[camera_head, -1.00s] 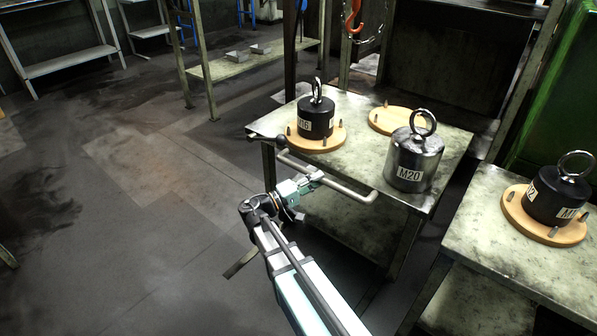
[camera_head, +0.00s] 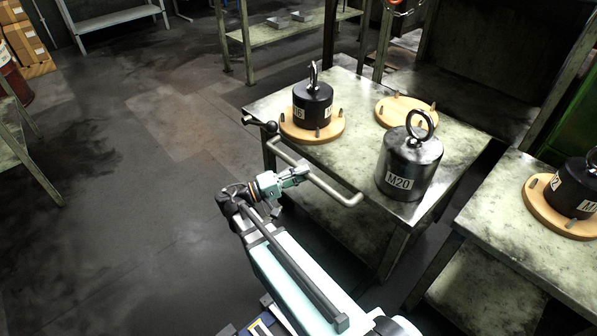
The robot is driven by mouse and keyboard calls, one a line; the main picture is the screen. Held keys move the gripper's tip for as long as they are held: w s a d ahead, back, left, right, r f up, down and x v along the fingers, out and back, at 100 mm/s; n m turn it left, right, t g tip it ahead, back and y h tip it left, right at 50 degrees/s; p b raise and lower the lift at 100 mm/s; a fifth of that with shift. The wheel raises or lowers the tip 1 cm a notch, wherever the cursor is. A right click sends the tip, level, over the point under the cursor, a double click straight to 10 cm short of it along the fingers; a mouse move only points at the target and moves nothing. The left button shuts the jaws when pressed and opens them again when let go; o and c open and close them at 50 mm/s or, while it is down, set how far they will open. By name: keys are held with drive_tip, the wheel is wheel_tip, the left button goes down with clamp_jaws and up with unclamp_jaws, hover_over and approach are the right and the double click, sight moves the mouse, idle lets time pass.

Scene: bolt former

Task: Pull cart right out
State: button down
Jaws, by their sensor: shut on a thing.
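A metal cart (camera_head: 260,107) with a worn, stained top stands in the middle of the view. It has a bent grey tube handle (camera_head: 333,188) along its near left side, with a black ball knob (camera_head: 271,127) close to the handle's far end. My gripper (camera_head: 298,174) is shut on the middle of this handle, and my fingers partly hide it. On the cart top are a black ringed weight (camera_head: 312,103) on a round wooden base, a steel weight marked M20 (camera_head: 408,165), and an empty wooden base with pegs (camera_head: 405,111).
A second metal table (camera_head: 500,235) stands close on the right, bearing another black weight (camera_head: 572,188) on a wooden base. A dark frame (camera_head: 470,50) rises behind the cart. The floor (camera_head: 130,190) to the left is open. Boxes (camera_head: 25,45) stand at the far left.

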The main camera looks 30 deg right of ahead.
drive_tip(key=shift+w+r, duration=0.2)
drive_tip(key=c, duration=1)
unclamp_jaws()
drive_tip(key=shift+s, duration=0.1)
drive_tip(key=shift+v, duration=3.8)
